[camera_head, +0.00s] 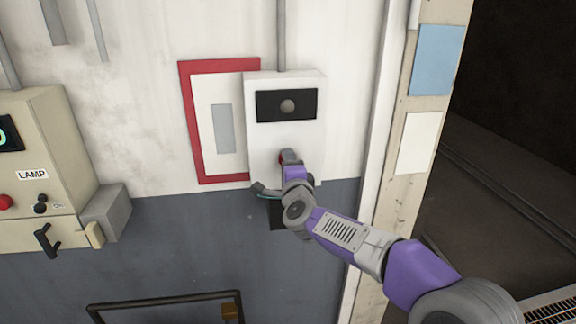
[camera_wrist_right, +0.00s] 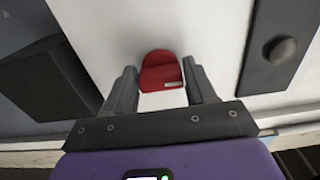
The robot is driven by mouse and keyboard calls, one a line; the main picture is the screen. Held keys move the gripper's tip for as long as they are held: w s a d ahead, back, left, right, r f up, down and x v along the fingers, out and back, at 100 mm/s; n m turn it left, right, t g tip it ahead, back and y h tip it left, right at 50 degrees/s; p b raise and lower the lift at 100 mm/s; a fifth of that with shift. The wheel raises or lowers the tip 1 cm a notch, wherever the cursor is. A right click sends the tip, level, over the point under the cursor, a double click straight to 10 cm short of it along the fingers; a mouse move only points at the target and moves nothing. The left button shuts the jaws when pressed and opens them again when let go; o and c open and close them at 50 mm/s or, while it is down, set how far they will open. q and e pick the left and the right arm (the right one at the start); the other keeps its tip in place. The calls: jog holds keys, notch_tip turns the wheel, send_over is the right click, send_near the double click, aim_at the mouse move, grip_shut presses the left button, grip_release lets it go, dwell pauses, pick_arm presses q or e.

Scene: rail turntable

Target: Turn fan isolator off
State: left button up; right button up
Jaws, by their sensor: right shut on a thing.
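The isolator is a white box (camera_head: 262,140) on the wall, with a black panel (camera_head: 265,105) and a round grey button near its top. My right gripper (camera_head: 288,158) is shut on the red handle (camera_head: 281,158), in front of the box's lower half. The gripper (camera_wrist_right: 160,78) hides most of the handle in the head view. My left gripper is in neither view.
A red-framed notice (camera_head: 189,125) hangs left of the box. A beige control box labelled LAMP (camera_head: 65,150) juts out at the far left. A dark rail frame (camera_head: 165,302) stands low in front. A door post with blue and white sheets (camera_head: 436,60) borders a dark opening at right.

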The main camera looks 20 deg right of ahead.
jog(key=shift+s, duration=0.1)
jog(key=shift+c, duration=0.4)
jog(key=o, duration=0.7)
jog(key=shift+r, duration=0.1)
jog(key=o, duration=0.3)
jog(key=shift+o, duration=0.2)
jog(key=b+v, duration=0.1)
jog(key=v, duration=0.6)
jog(key=shift+s, duration=0.15)
